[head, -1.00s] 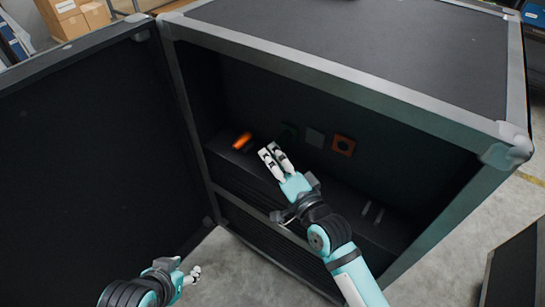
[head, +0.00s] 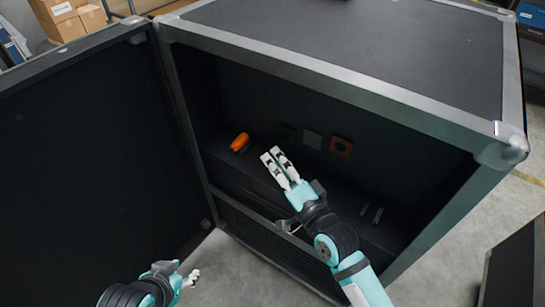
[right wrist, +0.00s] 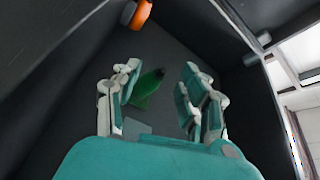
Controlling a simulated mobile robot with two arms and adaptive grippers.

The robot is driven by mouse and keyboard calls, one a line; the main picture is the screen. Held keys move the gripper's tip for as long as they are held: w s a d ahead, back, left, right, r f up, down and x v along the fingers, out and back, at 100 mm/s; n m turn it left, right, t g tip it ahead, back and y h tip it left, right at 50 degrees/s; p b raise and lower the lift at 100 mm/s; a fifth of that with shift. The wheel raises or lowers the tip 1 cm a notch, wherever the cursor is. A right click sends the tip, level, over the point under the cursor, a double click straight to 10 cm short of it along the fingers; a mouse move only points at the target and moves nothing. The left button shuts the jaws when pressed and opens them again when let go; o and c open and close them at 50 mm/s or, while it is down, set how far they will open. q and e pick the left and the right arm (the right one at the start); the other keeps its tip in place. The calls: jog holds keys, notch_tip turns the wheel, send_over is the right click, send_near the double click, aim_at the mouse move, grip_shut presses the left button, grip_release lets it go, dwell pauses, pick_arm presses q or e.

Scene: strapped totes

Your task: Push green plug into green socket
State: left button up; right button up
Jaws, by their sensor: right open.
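A green piece (right wrist: 147,88) shows in the right wrist view between my finger pairs, on the dark inner wall of the case. It appears dim in the head view (head: 287,134). It lies where the green socket is, and a darker part stands out on it; I cannot tell whether that is the green plug or how deep it sits. My right gripper (head: 272,156) is open and empty, reaching into the case just in front of the green piece, apart from it. My left gripper (head: 192,277) is low outside the case, its fingers too small to read.
An orange piece (head: 240,142) is left of the green one. A grey square (head: 312,138) and an orange square socket (head: 341,146) are to its right. The case frame (head: 350,80) surrounds the opening, and its open door (head: 90,150) stands at left. A ledge lies below the sockets.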

jog(key=v, duration=0.9)
jog(key=shift+s+d, duration=0.15)
jog(key=shift+s, duration=0.15)
